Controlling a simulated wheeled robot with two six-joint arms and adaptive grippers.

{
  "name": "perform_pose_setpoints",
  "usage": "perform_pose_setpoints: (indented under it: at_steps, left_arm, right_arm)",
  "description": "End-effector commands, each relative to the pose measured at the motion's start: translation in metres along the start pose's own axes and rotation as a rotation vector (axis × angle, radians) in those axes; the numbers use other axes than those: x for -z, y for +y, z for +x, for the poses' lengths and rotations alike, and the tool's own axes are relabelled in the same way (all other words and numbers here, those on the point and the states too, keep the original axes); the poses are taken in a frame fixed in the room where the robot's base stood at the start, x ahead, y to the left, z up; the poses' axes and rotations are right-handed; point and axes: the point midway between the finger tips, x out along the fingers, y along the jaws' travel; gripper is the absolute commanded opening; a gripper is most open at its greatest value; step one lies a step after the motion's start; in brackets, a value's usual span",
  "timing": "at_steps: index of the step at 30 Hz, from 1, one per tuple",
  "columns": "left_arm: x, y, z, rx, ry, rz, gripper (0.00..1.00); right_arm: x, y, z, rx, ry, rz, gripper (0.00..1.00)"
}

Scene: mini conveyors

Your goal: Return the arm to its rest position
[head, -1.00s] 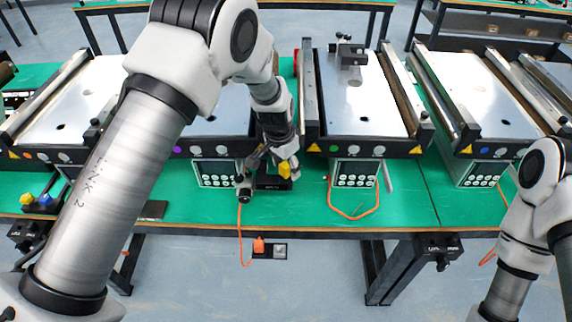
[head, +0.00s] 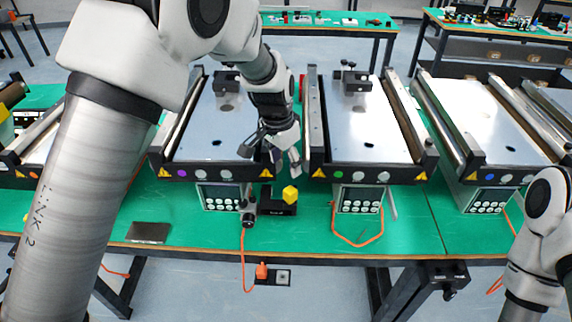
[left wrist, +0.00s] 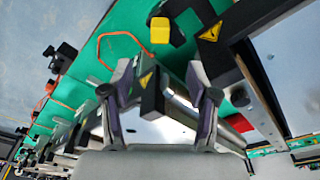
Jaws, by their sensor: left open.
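My left gripper (head: 273,160) is open and empty. In the head view it hangs over the near right corner of the conveyor with the purple dot (head: 205,140), close to the gap between two conveyors. It stands apart from the yellow knob (head: 290,195) on a black block at the table front. In the left wrist view the two fingers (left wrist: 160,88) are spread with nothing held between them, and the yellow knob (left wrist: 160,30) shows beyond them. My right arm shows at the right edge of the head view; its gripper is out of the picture.
The conveyor with the green dot (head: 370,125) stands just right of my left gripper. Control boxes with keypads (head: 359,199) sit below the conveyors. An orange cable (head: 357,240) loops at the front edge. The green table (head: 190,228) has bare room at the front.

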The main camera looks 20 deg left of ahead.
Motion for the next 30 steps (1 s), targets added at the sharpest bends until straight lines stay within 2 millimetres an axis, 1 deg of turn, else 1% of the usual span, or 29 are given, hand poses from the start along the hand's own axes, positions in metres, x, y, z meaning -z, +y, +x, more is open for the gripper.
perform_pose_setpoints:
  at_steps: [8,10,11,13,14,15,17,18,20,21,23,24,26,27,29,30]
  left_arm:
    - [0.000,0.000,0.000,0.000,0.000,0.000,0.59]
    - [-0.002,0.001,0.005,-0.003,-0.006,0.000,0.59]
    - [-0.004,0.001,0.011,-0.007,-0.013,-0.001,0.59]
    - [-0.014,0.003,0.035,-0.029,-0.046,-0.008,0.59]
    - [-0.021,0.005,0.050,-0.043,-0.067,-0.013,0.59]
    - [-0.035,0.008,0.074,-0.068,-0.105,-0.022,0.59]
    - [-0.066,0.017,0.111,-0.114,-0.182,-0.040,0.59]
    - [-0.093,0.025,0.135,-0.146,-0.241,-0.050,0.59]
    - [-0.135,0.037,0.171,-0.178,-0.318,-0.064,0.59]
    - [-0.164,0.044,0.193,-0.192,-0.361,-0.078,0.59]
    - [-0.209,0.056,0.223,-0.201,-0.419,-0.105,0.59]
    - [-0.241,0.066,0.241,-0.202,-0.454,-0.126,0.59]
    - [-0.289,0.080,0.264,-0.192,-0.496,-0.165,0.59]
    - [-0.322,0.091,0.276,-0.179,-0.516,-0.194,0.59]
    - [-0.374,0.109,0.288,-0.150,-0.529,-0.251,0.59]
    - [-0.399,0.119,0.289,-0.121,-0.508,-0.295,0.59]
  right_arm:
    - [0.000,0.000,0.000,0.000,0.000,0.000,0.59]
    - [0.000,0.000,0.001,0.000,0.000,0.000,0.59]
    - [0.000,0.000,0.003,0.000,0.000,0.000,0.59]
    - [0.000,0.000,0.007,0.000,0.000,0.000,0.59]
    - [0.000,0.000,0.011,0.000,0.000,0.000,0.59]
    - [0.000,0.000,0.015,0.000,0.000,0.000,0.59]
    - [0.000,0.000,0.020,0.000,0.000,0.000,0.59]
    - [0.000,0.000,0.024,0.000,0.000,0.000,0.59]
    - [0.000,0.000,0.029,0.000,0.000,0.000,0.59]
    - [0.000,0.000,0.033,0.000,0.000,0.000,0.59]
    - [0.000,0.000,0.038,0.000,0.000,0.000,0.59]
    - [0.000,0.000,0.042,0.000,0.000,0.000,0.59]
    - [0.000,0.000,0.048,0.000,0.000,0.000,0.59]
    - [0.000,0.000,0.052,0.000,0.000,0.000,0.59]
    - [0.000,0.000,0.058,0.000,0.000,0.000,0.59]
    - [0.000,0.000,0.060,0.000,0.000,0.000,0.59]
